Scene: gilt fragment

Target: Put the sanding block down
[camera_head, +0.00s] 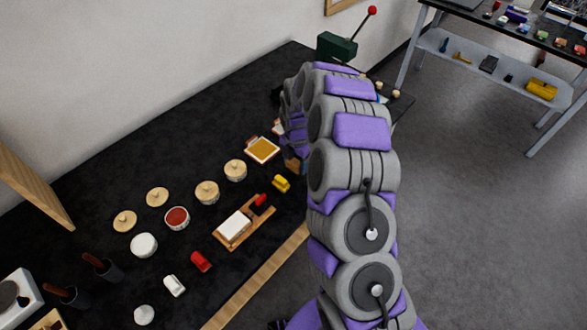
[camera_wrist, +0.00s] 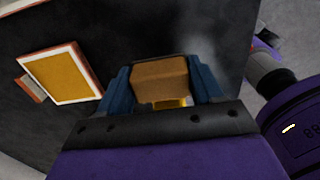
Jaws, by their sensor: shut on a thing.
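My gripper (camera_wrist: 161,76) is shut on the sanding block (camera_wrist: 160,82), a brown block held between its two blue fingers in the wrist view. A small yellow patch shows just below the block between the fingers; I cannot tell what it is. In the head view my arm hides most of the gripper, and a brown bit of the block (camera_head: 293,165) shows at its lower end. This is over the black table (camera_head: 190,130), close to its right side. I cannot tell whether the block touches the table.
A framed tray with an amber face (camera_head: 262,150) lies left of the gripper. A yellow item (camera_head: 281,183) and a wooden board with a white pad (camera_head: 234,225) are nearer. Several round lidded pots stand further left. A green device with a red-knobbed lever (camera_head: 338,46) stands behind.

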